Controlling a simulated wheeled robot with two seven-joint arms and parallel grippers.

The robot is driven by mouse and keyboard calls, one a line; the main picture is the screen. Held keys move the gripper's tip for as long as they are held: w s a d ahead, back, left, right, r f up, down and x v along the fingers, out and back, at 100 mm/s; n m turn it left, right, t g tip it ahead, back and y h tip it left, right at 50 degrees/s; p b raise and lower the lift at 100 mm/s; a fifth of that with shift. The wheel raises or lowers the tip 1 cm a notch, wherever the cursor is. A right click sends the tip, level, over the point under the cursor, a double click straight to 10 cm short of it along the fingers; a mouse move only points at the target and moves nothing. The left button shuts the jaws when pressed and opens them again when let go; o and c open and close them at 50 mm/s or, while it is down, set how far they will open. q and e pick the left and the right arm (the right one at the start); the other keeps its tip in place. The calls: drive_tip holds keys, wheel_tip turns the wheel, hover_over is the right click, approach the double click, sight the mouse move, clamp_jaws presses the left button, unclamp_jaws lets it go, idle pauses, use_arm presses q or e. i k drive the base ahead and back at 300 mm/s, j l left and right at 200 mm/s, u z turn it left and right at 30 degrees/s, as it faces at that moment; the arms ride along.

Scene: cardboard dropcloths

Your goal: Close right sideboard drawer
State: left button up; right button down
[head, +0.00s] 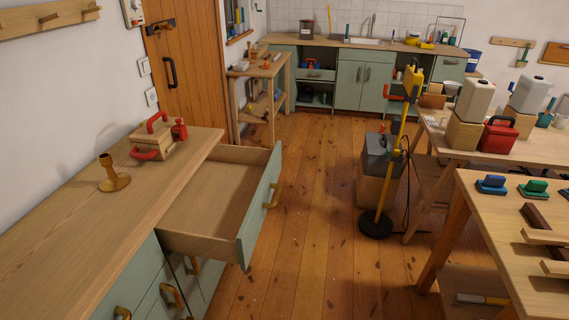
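The sideboard (75,245) stands along the left wall, with a wooden top and pale green fronts. Its right drawer (205,205) is pulled far out into the room and looks empty inside. The drawer's green front (252,222) carries a wooden handle (271,196). Other handles on the sideboard front (172,296) sit closer to me, and those fronts look flush. Neither of my grippers shows in the head view.
A wooden candlestick-like holder (113,175) and a box with red tools (158,138) stand on the sideboard top. Plank floor lies free right of the drawer. A yellow stand (392,165) and workbenches (500,215) stand farther right. A door (185,70) is behind.

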sight(219, 213)
drive_tip(key=i+l+u, duration=0.3)
drive_tip(key=i, duration=0.25)
drive_tip(key=i+l+u, duration=0.3)
drive_tip(key=i+l, duration=0.2)
drive_tip(key=l, duration=0.1)
